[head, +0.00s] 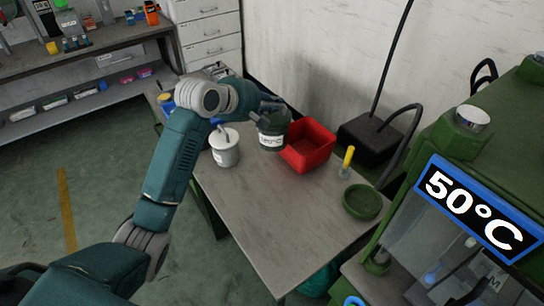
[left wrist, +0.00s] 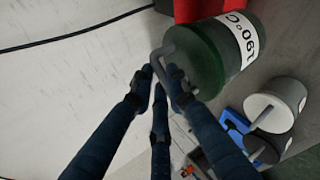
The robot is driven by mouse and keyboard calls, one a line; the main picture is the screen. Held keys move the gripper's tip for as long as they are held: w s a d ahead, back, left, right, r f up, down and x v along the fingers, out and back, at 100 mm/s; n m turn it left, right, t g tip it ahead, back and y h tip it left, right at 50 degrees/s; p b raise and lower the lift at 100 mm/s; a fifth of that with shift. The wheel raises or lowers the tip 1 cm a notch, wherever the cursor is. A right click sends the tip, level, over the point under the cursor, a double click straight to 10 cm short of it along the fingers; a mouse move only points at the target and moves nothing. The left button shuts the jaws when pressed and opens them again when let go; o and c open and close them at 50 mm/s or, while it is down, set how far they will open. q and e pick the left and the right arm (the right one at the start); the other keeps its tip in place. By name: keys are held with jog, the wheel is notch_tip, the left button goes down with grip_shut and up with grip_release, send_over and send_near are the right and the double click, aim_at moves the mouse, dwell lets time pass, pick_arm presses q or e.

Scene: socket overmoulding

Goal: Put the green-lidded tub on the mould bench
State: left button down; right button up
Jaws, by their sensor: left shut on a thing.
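The green-lidded tub (head: 271,138) has a dark green lid with a grey bar handle and a white label. It also shows tilted in the left wrist view (left wrist: 195,55), where the label reads 190°C. My left gripper (head: 266,106) is shut on the tub's handle; its dark fingers close around the handle in the left wrist view (left wrist: 166,72). The tub appears to hang above the grey-topped bench (head: 265,205), just left of the red bin; the exact gap below it is hard to tell. My right gripper is not in view.
A white-lidded tub (head: 225,150) stands left of the held tub. The red bin (head: 310,147), a yellow-handled tool (head: 347,160) and a green dish (head: 362,202) are on the right. The bench's front middle is clear.

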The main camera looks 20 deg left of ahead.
aim_at(271, 147)
pick_arm(q)
notch_tip(271, 147, down, 11)
jog(key=shift+a+f+p, duration=0.1)
jog(key=shift+f+p, duration=0.05)
jog(key=shift+p, duration=0.6)
jog(key=shift+f, duration=2.55)
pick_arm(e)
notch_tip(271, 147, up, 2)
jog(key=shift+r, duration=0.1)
pick_arm(q)
jog(key=shift+f, duration=0.1)
jog(key=c, duration=1.7)
grip_release()
jog(key=shift+s+f, duration=0.1)
jog(key=shift+f, duration=0.05)
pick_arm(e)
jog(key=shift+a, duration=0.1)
